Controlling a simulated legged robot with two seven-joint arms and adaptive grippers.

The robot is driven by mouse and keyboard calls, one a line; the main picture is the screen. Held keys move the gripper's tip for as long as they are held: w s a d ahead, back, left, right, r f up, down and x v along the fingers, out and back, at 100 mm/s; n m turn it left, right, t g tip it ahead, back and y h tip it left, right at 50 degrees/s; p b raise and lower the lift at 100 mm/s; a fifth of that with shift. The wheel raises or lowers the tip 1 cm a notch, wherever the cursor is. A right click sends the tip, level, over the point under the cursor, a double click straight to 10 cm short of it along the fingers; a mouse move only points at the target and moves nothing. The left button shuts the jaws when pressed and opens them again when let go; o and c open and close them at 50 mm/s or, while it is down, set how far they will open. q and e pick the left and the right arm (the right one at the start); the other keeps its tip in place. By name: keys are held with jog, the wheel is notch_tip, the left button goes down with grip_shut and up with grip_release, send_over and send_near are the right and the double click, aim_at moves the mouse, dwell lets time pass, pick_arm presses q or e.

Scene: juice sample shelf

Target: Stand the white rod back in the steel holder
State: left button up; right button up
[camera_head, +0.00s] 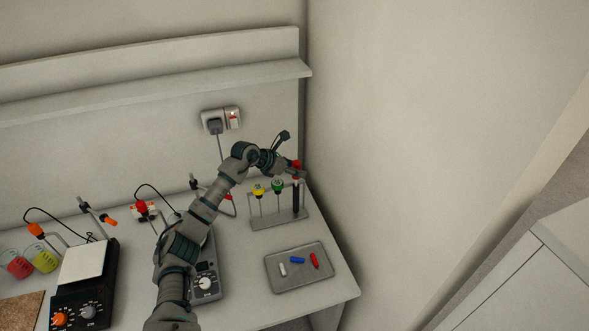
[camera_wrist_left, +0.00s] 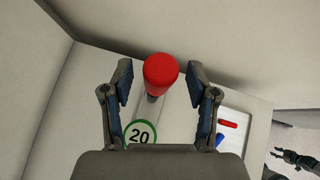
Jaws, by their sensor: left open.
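A small white rod (camera_head: 282,269) lies at the left of the grey tray (camera_head: 272,286) on the bench. A steel holder (camera_head: 264,224) stands behind the tray and bears yellow-topped, green-topped and red-topped pieces upright. My left gripper (camera_head: 292,170) is at the holder's right end, near the red-topped piece (camera_head: 296,197). In the left wrist view the open fingers (camera_wrist_left: 161,84) are on either side of its red cap (camera_wrist_left: 160,72), with gaps at both sides. The white rod is not seen there. A dark gripper (camera_wrist_left: 297,160), seemingly my right one, shows small at the lower right corner.
A blue rod (camera_head: 297,260) and a red rod (camera_head: 314,261) lie in the tray. A device with a dial (camera_head: 205,281) stands left of it, and a black device (camera_head: 85,282) further left. The wall is close behind and right of the holder.

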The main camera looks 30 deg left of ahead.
pick_arm(q)
jog(key=shift+s+a+r, duration=0.15)
jog(key=shift+s+a, duration=0.05)
jog(key=shift+a, duration=0.05)
jog(key=v, duration=1.1)
jog(key=shift+s, duration=0.1)
